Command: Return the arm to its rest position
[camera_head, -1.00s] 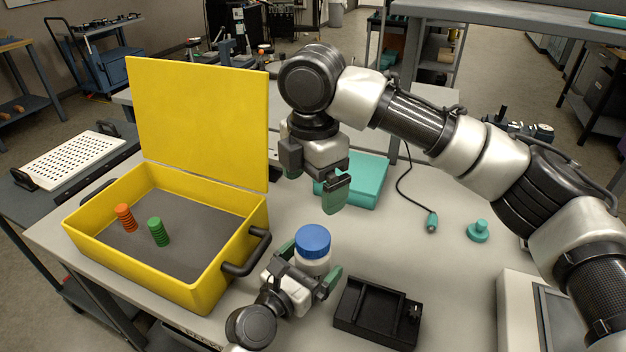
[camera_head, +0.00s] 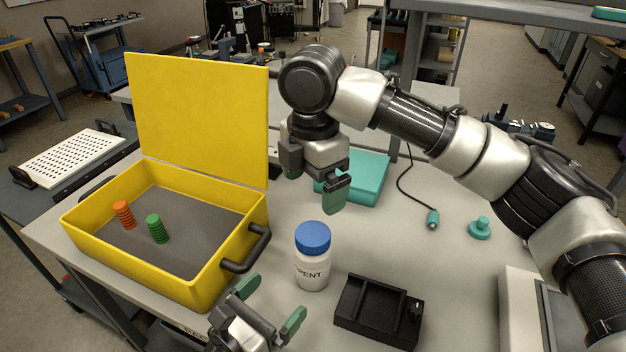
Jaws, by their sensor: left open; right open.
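My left gripper (camera_head: 270,303) is at the bottom of the head view, open and empty, its green fingertips apart. It is at the table's front edge, just to the left of and nearer than a white bottle (camera_head: 312,272) with a blue cap. The bottle stands upright on the table, apart from the fingers, with part of a label reading "PENT" showing. My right gripper (camera_head: 320,190) hangs open above the table behind the bottle, pointing down, in front of a teal box (camera_head: 362,180). Its arm comes in from the right.
An open yellow case (camera_head: 225,262) with a raised lid holds an orange ribbed piece (camera_head: 124,215) and a green one (camera_head: 157,229). A black tray (camera_head: 362,320) lies right of the bottle. A teal knob (camera_head: 479,228) and a cabled probe (camera_head: 432,219) lie farther right.

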